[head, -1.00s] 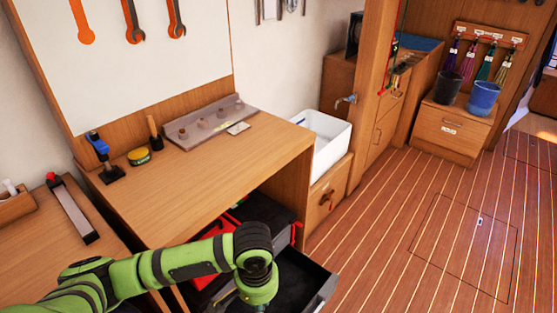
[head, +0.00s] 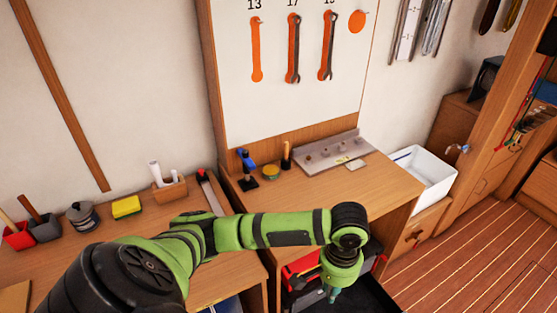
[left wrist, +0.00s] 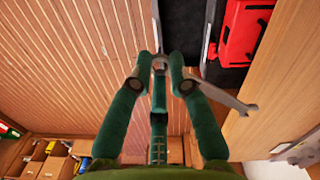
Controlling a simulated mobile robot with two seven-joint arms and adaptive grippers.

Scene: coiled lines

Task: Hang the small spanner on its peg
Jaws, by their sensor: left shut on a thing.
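My left gripper (head: 331,292) points down over the open drawer in the head view. In the left wrist view its green fingers (left wrist: 160,68) are shut on a small grey spanner (left wrist: 226,97). One end of the spanner is at the fingertips and its open jaw sticks out to the right. The white tool board (head: 236,92) has an orange spanner outline (head: 256,52) under "13" with no spanner on it. Two dark spanners (head: 293,52) (head: 327,50) hang on the outlines to its right. My right gripper is not in view.
The open dark drawer (left wrist: 203,18) holds a red case (left wrist: 246,30). The bench (head: 285,192) below the board carries a grey holder (head: 330,150), a yellow tin (head: 270,173) and a blue-topped tool (head: 246,165). A white basin (head: 424,176) stands right.

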